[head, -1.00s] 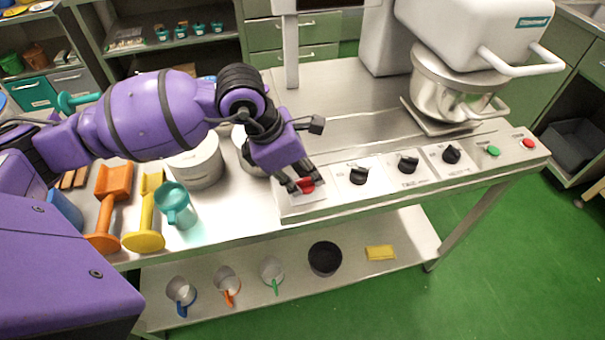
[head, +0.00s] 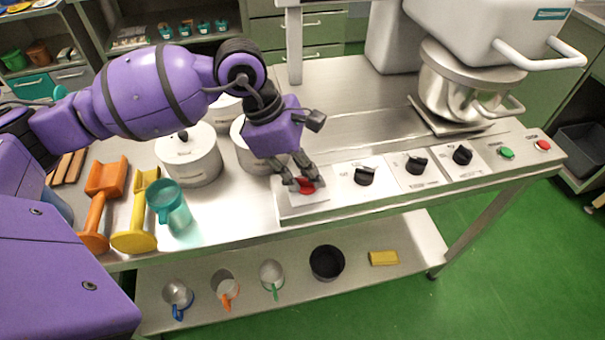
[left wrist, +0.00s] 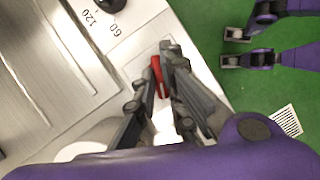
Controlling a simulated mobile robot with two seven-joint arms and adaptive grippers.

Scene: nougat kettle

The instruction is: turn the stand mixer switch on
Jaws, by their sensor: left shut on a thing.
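A red knob-like switch (head: 305,186) sits at the left end of the sloped control panel (head: 335,204) along the table's front edge. My left gripper (head: 298,184) reaches down over it and is shut on it. In the left wrist view the red switch (left wrist: 158,76) shows as a narrow bar between the fingertips of my left gripper (left wrist: 163,78). Part of the switch is hidden by the fingers. The stand mixer (head: 480,28), with a white head and steel bowl (head: 460,88), stands at the table's right. My right gripper is not in view.
Black knobs (head: 366,175), a green button (head: 506,153) and a red button (head: 543,145) line the panel to the right. A lidded pot (head: 190,160), teal jug (head: 168,205), orange scoop (head: 104,190) and yellow scoop (head: 140,212) stand on the left.

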